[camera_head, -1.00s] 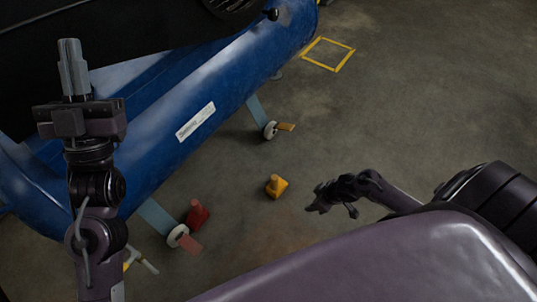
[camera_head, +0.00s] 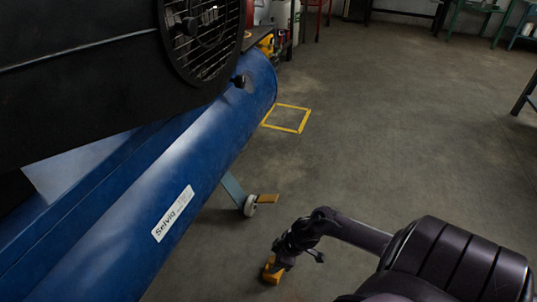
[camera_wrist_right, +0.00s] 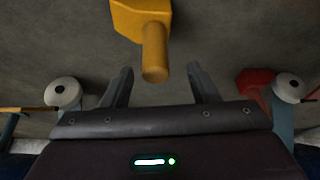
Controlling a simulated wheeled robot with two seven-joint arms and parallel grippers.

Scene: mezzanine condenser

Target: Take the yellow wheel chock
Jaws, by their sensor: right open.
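The yellow wheel chock (camera_head: 269,275) is on the concrete floor, partly hidden behind my right gripper (camera_head: 281,259) in the head view. In the right wrist view the chock (camera_wrist_right: 138,18) is at the top, with its round handle (camera_wrist_right: 155,55) pointing down the picture. My right gripper is open there (camera_wrist_right: 160,77). Its two fingers are apart, one on each side of the handle's end, and neither visibly touches it. The gripper is empty. My left gripper is not in view.
A blue tank (camera_head: 205,190) runs along the left, with a caster wheel (camera_head: 250,205) at its foot. A red chock (camera_wrist_right: 253,80) is near a white wheel (camera_wrist_right: 289,88) in the right wrist view. A yellow floor square (camera_head: 287,118) is beyond. The floor to the right is clear.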

